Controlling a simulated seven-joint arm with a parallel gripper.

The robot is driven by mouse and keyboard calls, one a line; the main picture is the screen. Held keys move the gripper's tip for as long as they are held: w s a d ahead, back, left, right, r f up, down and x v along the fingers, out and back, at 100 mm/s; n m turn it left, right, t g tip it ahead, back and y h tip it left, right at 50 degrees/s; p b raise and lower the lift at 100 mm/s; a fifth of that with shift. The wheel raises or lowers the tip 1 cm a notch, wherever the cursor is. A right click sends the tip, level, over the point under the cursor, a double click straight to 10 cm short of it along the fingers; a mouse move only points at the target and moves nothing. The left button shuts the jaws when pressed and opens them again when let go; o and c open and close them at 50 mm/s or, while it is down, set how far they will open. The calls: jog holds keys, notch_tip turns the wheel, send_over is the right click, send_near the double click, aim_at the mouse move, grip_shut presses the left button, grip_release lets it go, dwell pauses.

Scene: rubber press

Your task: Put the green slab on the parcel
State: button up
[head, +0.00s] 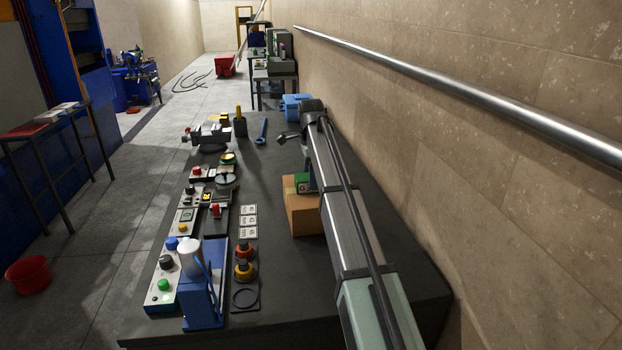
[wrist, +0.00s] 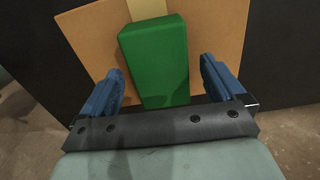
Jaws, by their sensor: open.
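The parcel (head: 301,215) is a brown box with a pale tape strip, standing on the dark table at the right, partly hidden behind my arm. In the wrist view the parcel (wrist: 91,47) fills the upper middle. The green slab (wrist: 157,62) lies over the parcel's top and tape in that view; a bit of the slab (head: 302,181) also shows in the head view on top of the parcel. My gripper (wrist: 160,77) is open, with one blue finger on each side of the slab and a gap on both sides. In the head view the fingers are hidden.
The dark table (head: 285,277) holds control boxes, buttons and a blue press (head: 201,292) at the left. A vise (head: 208,136) and a blue wrench (head: 261,131) lie farther back. A stone wall (head: 480,150) with a metal rail borders the right side.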

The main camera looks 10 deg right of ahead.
notch_tip(320, 180, up, 11)
jog(key=shift+f, duration=0.15)
dwell(0.4)
